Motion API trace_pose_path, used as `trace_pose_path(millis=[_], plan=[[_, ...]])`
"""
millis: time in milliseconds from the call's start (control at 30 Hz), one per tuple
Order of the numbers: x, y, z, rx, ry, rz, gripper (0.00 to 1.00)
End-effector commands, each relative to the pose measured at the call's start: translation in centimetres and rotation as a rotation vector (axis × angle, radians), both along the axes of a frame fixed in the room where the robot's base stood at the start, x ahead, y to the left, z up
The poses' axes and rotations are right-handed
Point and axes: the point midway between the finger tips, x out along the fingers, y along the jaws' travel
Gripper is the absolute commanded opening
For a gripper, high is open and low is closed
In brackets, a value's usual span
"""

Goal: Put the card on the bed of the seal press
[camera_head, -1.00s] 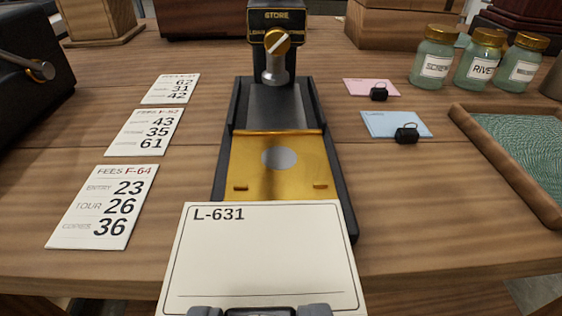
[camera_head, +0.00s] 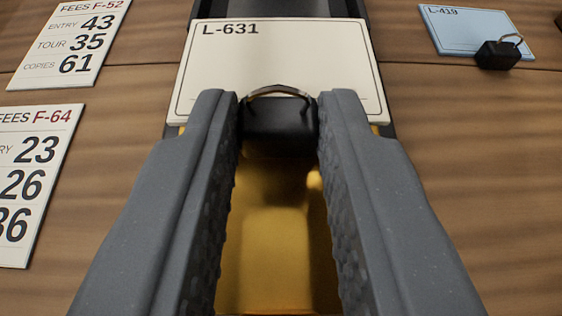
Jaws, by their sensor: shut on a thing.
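The cream card (camera_head: 280,60) marked L-631 lies face up at the top centre. A black block with a wire loop (camera_head: 280,118) sits at its near edge. My gripper (camera_head: 281,112) is shut on that block, one finger on each side. The card is over the seal press, whose brass bed (camera_head: 272,255) shows below and between my fingers. Dark side rails of the press (camera_head: 352,8) show beside the card's far end. I cannot tell whether the card touches the press. The press head is out of view.
Fee cards F-52 (camera_head: 72,45) and F-64 (camera_head: 30,180) lie on the wooden table to the left. A blue card L-419 (camera_head: 462,28) with a black block (camera_head: 498,54) lies at upper right. The table (camera_head: 480,180) at right is bare.

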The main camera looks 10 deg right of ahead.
Motion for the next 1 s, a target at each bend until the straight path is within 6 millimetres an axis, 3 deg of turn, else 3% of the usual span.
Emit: trace_pose_path(millis=[133,467,500,533,867,1000], plan=[[0.0,0.0,-1.8,-0.001,0.001,0.0,0.0],[0.0,0.0,-2.0,-0.001,0.0,0.0,0.0],[0.0,0.0,-2.0,-0.001,0.001,0.0,0.27],[0.0,0.0,-2.0,-0.001,0.0,0.0,0.3],[-0.1,0.1,-1.6,-0.001,-0.001,0.0,0.3],[-1.3,0.3,-1.3,0.001,0.003,-0.001,0.3]])
